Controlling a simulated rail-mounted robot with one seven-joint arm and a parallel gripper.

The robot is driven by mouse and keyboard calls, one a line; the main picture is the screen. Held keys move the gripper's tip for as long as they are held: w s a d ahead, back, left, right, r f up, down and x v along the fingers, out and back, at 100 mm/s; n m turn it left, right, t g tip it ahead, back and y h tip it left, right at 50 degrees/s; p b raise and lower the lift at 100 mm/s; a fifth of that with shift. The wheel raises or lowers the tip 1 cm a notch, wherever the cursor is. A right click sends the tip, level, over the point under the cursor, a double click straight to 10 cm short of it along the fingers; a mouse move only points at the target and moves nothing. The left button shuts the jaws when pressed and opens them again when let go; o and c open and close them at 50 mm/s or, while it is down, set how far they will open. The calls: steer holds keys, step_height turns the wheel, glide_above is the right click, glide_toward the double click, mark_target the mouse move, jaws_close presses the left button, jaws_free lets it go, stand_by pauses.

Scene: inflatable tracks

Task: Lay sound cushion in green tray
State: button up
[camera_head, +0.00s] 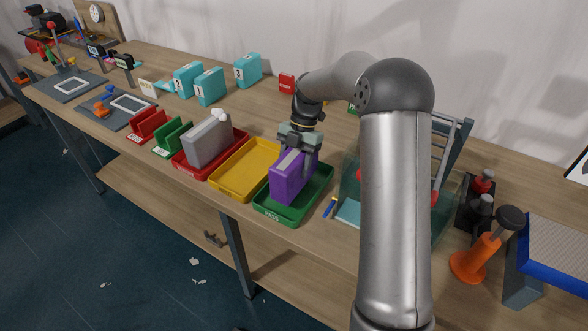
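A purple block-like cushion (287,184) stands on its narrow side over the green tray (262,210), with its lower edge inside the tray rim. Whether its base touches the tray floor is hard to tell. My gripper (298,156) is above the cushion, with its fingers at the cushion's upper part, and looks shut on it. The fingertips are partly hidden. A grey cushion (207,142) with a white valve stands upright in the red tray (188,171).
An empty yellow tray (228,184) lies between the red and green trays. A clear-walled box (350,178) stands close right of the green tray, partly behind my arm. Teal numbered blocks (209,87) stand at the back. An orange pump-like tool (473,262) is at right.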

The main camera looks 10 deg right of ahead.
steer(key=shift+f, duration=1.5)
steer(key=o, duration=1.1)
